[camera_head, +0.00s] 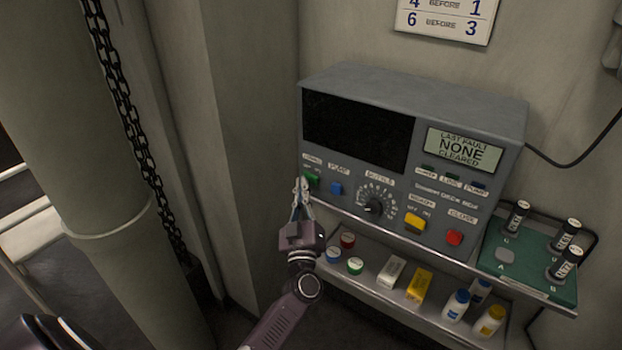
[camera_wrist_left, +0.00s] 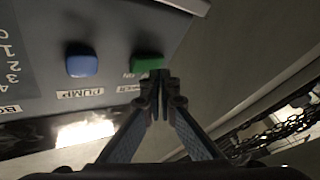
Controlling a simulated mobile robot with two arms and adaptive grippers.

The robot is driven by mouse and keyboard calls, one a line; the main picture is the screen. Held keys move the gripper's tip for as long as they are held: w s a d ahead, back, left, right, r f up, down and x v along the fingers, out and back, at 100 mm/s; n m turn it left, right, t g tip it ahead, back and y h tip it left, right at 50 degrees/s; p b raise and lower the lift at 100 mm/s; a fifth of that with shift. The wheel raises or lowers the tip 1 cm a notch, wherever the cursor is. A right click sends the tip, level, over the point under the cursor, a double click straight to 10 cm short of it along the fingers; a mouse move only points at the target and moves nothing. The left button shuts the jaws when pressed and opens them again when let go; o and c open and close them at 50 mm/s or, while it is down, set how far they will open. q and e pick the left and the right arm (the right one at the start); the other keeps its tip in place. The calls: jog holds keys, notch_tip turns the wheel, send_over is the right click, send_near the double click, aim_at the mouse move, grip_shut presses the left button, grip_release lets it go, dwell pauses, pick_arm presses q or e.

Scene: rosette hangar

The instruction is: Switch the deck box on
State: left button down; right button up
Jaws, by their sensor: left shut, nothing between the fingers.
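The deck box (camera_head: 410,110) is a grey wall cabinet with a dark screen (camera_head: 358,133) and a panel reading "LAST FAULT NONE CLEARED". Its green button (camera_head: 312,181), with an "ON" mark by it, sits at the lower left; it also shows in the left wrist view (camera_wrist_left: 147,61). A blue button (camera_head: 336,188) labelled "PUMP" is beside it. My left gripper (camera_head: 301,186) is shut and empty, its fingertips right at the green button. I cannot tell whether they touch it. The tips cover part of the button in both views. My right gripper is not in view.
A dial (camera_head: 374,207), a yellow switch (camera_head: 415,221) and a red button (camera_head: 454,237) are on the same panel. A shelf below holds several bottles and boxes. A green tray (camera_head: 510,263) with dark cylinders is at right. A pillar and chain (camera_head: 130,120) stand at left.

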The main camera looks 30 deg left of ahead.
pick_arm(q)
jog(key=shift+w, duration=0.1)
dwell(0.5)
jog(key=shift+w+d, duration=0.1)
jog(key=shift+w, duration=0.2)
jog(key=shift+w+d+r, duration=0.15)
jog(key=shift+w+r, duration=0.1)
jog(key=shift+r, duration=0.2)
dwell(1.1)
jog(key=shift+s, duration=0.1)
jog(key=shift+f+p, duration=0.3)
